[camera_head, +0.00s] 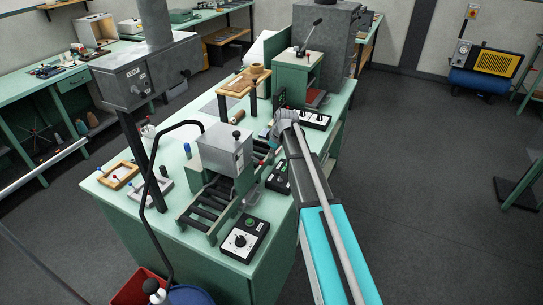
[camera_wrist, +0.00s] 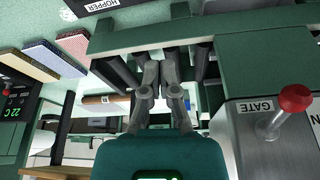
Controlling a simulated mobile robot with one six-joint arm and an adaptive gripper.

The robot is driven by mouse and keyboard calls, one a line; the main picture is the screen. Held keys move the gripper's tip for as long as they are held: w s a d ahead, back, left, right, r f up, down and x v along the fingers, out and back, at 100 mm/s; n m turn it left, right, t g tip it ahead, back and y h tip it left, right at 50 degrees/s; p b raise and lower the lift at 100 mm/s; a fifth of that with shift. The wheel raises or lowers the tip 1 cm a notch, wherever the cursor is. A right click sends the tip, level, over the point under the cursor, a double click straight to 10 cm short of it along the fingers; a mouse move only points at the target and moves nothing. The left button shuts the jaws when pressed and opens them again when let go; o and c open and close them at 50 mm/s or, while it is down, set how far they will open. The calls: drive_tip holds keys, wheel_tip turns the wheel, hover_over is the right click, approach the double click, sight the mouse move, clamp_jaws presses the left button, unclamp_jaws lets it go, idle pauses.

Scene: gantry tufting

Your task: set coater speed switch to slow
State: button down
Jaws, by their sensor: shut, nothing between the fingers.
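A black control box (camera_head: 245,238) with a dial and a green button stands at the front corner of the green bench. A second black box (camera_head: 277,177) with a green light is beside the roller conveyor, and a third box (camera_head: 315,119) with dials is farther back. I cannot read which one carries the coater speed switch. My gripper (camera_head: 269,141) is over the middle of the bench, partly hidden by my arm. In the wrist view its fingers (camera_wrist: 160,72) are together and empty, in front of a green frame with dark rollers. I see no contact with a switch.
A grey housing (camera_head: 224,147) sits over the roller conveyor (camera_head: 208,207). A red-knobbed lever (camera_wrist: 292,98) by a GATE label is close on the right in the wrist view. Patterned samples (camera_wrist: 53,60) lie at left.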

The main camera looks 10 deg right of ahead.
sight(279, 177)
drive_tip(key=shift+b+x, duration=3.85)
drive_tip(key=shift+x, duration=0.45)
drive_tip(key=shift+s+d+r, duration=0.1)
drive_tip(key=shift+s+d, duration=1.25)
drive_tip(key=shift+s, duration=0.05)
drive_tip(key=shift+s+d, duration=0.1)
drive_tip(key=shift+d, duration=0.05)
drive_tip(key=shift+s+d+r+t+y, duration=0.1)
drive_tip(key=shift+d+t+y, duration=0.1)
drive_tip(key=shift+t+y, duration=0.25)
